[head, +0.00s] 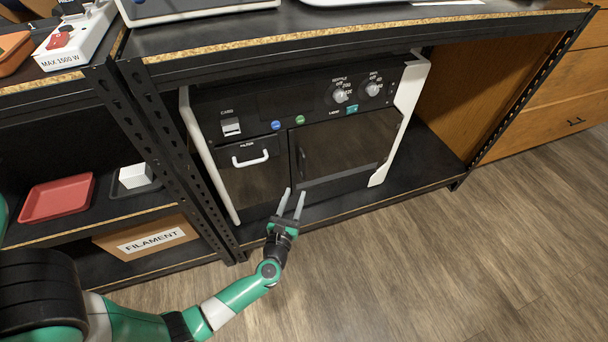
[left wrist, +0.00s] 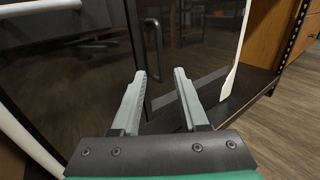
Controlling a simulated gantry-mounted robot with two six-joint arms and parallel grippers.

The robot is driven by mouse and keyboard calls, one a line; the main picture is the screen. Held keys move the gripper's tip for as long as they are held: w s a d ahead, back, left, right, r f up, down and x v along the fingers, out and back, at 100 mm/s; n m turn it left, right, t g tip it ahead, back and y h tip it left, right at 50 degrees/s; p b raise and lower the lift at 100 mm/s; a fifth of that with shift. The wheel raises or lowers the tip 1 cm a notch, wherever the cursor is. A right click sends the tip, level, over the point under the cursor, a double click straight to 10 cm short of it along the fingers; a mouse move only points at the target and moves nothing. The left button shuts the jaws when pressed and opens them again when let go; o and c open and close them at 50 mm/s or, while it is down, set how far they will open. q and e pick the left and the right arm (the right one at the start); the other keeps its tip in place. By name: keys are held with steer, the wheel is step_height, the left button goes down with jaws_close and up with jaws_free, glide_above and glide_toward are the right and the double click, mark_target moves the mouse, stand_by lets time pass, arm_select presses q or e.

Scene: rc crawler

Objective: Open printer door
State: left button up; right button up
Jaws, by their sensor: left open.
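The printer (head: 300,108) is a black box with white side frames, on the lower shelf of a black rack. Its dark glass door (head: 345,148) is at the front right and looks shut; it also shows in the left wrist view (left wrist: 200,45). A slim dark handle (left wrist: 157,46) runs upright near the door's left edge. My left gripper (head: 295,191) is open and empty, just in front of the door's lower left corner. In the left wrist view its fingers (left wrist: 160,74) point at the door, below the handle and apart from it. My right gripper is not in view.
Left of the door is a filter panel with a white handle (head: 250,161). Knobs (head: 340,96) sit above the door. A rack post (head: 165,155) stands at the printer's left. A red tray (head: 58,198) and a filament box (head: 148,240) are further left. The wooden floor in front is clear.

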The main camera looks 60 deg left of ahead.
mark_target(304, 169)
arm_select(q)
steer(key=b+x, duration=0.2)
steer(key=x, duration=0.8)
steer(key=shift+w+a+b, duration=0.15)
steer(key=shift+b, duration=0.15)
jaws_close()
stand_by(0.8)
